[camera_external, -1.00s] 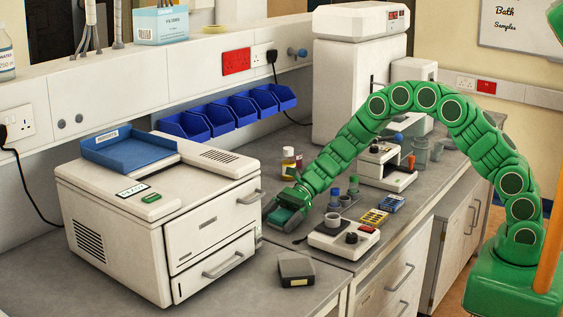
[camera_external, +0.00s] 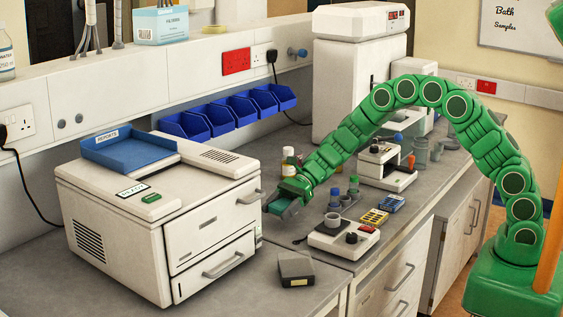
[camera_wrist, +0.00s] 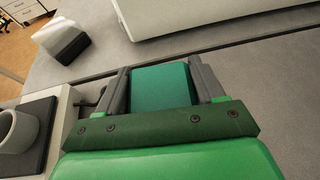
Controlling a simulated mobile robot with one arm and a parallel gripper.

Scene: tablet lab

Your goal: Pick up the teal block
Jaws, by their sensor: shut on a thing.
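The teal block (camera_wrist: 161,86) sits between the two grey fingers of my gripper (camera_wrist: 162,76) in the wrist view. The fingers are shut on it from both sides. In the external view my gripper (camera_external: 281,206) is at the right of the white printer-like machine, over the grey bench, with the teal block (camera_external: 280,202) partly hidden between the fingers. The block appears a little above the bench top, though the exact gap is hard to tell.
The white machine (camera_external: 150,215) with a blue tray stands close at left. A hotplate-like device (camera_external: 343,240), small bottles (camera_external: 353,185) and a yellow rack (camera_external: 374,217) stand to the right. A dark grey box (camera_external: 296,270) lies in front. Blue bins (camera_external: 230,112) hang behind.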

